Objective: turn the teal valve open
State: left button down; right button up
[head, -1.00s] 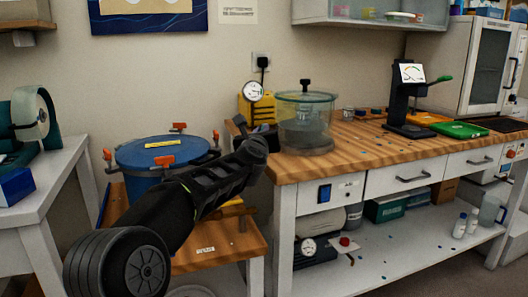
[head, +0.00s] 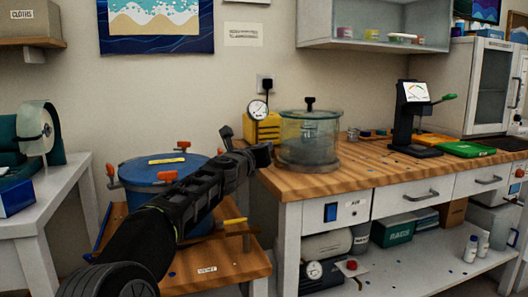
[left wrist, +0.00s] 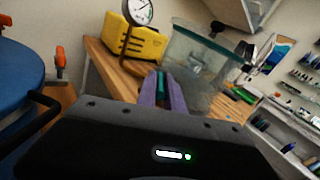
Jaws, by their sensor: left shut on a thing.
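The teal valve (left wrist: 161,82) shows in the left wrist view as a narrow teal piece between the two purple fingers of my left gripper (left wrist: 164,92). The gripper is shut on it. In the head view my left gripper (head: 248,147) is at the left end of the wooden workbench, just left of the clear round chamber (head: 309,143). The valve is hidden behind the gripper there. The chamber also shows in the left wrist view (left wrist: 195,65), just beyond the fingertips. My right gripper is in neither view.
A yellow pump (head: 263,130) with a round gauge (head: 258,110) stands behind the gripper. A blue drum (head: 150,178) with orange clamps stands under my left arm. A black instrument stand (head: 408,118) and a green tray (head: 467,149) are on the bench to the right.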

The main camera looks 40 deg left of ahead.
pick_arm(q)
jog(key=shift+a+m+h, duration=0.2)
jog(key=shift+m+h, duration=0.1)
jog(key=shift+h, duration=0.3)
jog(key=shift+a+m+h+p, duration=0.35)
jog(key=shift+m+h+p, duration=0.6)
jog(key=shift+h, duration=0.3)
jog(key=shift+a+m+h+p, duration=0.35)
jog(key=shift+m+h+p, duration=0.35)
jog(key=shift+h+p, duration=0.4)
jog(key=shift+a+m+h+p, duration=0.35)
jog(key=shift+m+h+p, duration=0.55)
jog(key=shift+h, duration=0.45)
jog(key=c, duration=1.5)
grip_release()
jog(key=shift+v, duration=3.9)
